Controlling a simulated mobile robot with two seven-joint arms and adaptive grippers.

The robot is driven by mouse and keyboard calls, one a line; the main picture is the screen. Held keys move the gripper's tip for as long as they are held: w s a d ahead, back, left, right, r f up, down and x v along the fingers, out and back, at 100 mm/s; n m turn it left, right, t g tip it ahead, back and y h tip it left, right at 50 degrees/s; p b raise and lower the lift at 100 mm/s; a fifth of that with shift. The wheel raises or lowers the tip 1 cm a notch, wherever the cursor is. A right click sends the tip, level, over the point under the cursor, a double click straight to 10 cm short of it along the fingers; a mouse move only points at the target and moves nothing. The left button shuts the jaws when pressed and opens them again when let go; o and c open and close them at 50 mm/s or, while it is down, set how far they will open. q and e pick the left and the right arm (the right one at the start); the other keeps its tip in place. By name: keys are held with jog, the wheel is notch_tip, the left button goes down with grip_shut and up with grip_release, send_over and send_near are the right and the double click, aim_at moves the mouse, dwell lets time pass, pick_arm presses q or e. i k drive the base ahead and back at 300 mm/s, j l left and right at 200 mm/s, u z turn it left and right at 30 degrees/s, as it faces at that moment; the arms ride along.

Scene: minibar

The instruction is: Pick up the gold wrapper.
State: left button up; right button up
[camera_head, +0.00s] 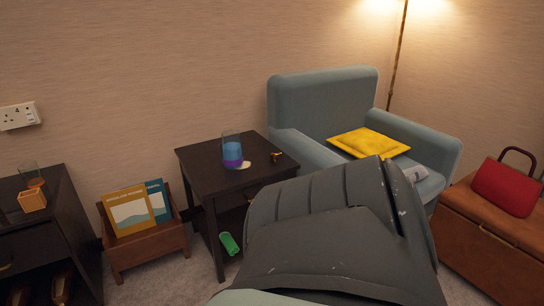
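A small gold item (277,157), which looks like the gold wrapper, lies on top of the dark side table (207,168) near its right edge. It is too small to make out its exact shape. A large dark grey part, likely my own arm, fills the lower middle and covers the table's front right. Neither gripper's fingers can be seen.
A blue-grey armchair (320,98) with a yellow cushion (366,143) stands right of the table. A green item (229,243) is low under the table. A magazine rack (147,247), dark cabinet (40,235) and brown chest (490,258) with a red handbag (507,187) flank it.

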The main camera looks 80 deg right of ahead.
aim_at(273, 155)
jog(key=z, duration=2.45)
jog(key=j, duration=0.3)
jog(key=i+j, duration=0.15)
jog(key=j, duration=0.15)
jog(key=i+j+z, duration=0.1)
jog(key=j+z, duration=0.15)
jog(key=j, duration=0.2)
jog(key=j+z, duration=0.25)
jog(key=j, duration=0.25)
